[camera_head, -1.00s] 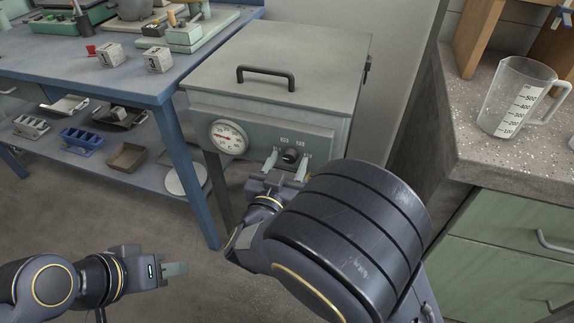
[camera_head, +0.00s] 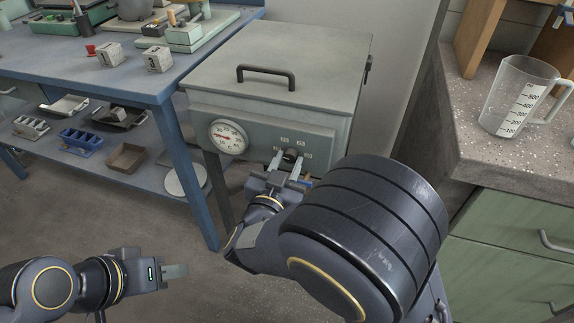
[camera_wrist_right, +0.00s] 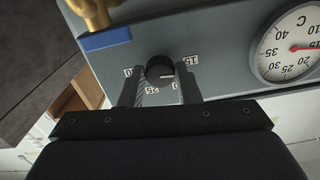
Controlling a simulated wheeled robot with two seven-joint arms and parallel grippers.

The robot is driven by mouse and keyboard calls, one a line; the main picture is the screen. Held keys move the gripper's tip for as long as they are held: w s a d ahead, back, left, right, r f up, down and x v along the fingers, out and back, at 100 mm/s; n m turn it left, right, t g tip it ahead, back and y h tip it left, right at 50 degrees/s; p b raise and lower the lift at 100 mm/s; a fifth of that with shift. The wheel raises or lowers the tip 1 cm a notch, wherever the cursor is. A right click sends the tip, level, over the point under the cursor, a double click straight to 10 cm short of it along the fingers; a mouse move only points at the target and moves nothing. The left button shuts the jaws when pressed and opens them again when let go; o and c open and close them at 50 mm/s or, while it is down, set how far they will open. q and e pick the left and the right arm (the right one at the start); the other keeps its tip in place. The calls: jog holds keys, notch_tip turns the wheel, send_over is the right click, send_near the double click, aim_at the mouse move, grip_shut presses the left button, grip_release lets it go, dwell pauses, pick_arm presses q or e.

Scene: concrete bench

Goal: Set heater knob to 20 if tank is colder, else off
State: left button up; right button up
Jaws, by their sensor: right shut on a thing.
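The grey heater tank (camera_head: 275,85) has a round dial (camera_head: 229,137) and a black knob (camera_head: 291,155) on its front panel. My right gripper (camera_head: 287,169) is shut on the knob, with one finger on each side. The right wrist view shows the knob (camera_wrist_right: 159,68) between the fingertips (camera_wrist_right: 160,80), number labels around it, partly covered. The dial (camera_wrist_right: 292,46) is upside down there and cut off by the frame edge. Its red needle points right, close to the 15 mark. My left gripper (camera_head: 174,270) is empty over the floor; its finger gap is not visible.
A blue bench (camera_head: 110,80) with blocks and trays stands left of the tank. A stone counter (camera_head: 450,110) with a clear measuring jug (camera_head: 517,97) is at the right. A blue piece with a brass part (camera_wrist_right: 105,40) sits near the knob in the wrist view.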

jog(key=m+b, duration=0.4)
jog(key=m, duration=0.2)
jog(key=shift+f, duration=0.2)
jog(key=shift+r+m+b, duration=0.15)
jog(key=shift+m+b, duration=1.75)
jog(key=shift+m, duration=0.3)
jog(key=o, duration=1)
jog(key=shift+r, duration=0.1)
jog(key=shift+s+a, duration=0.1)
jog(key=shift+s+a, duration=0.15)
jog(key=shift+s, duration=0.15)
jog(key=p+v, duration=0.2)
jog(key=v, duration=0.5)
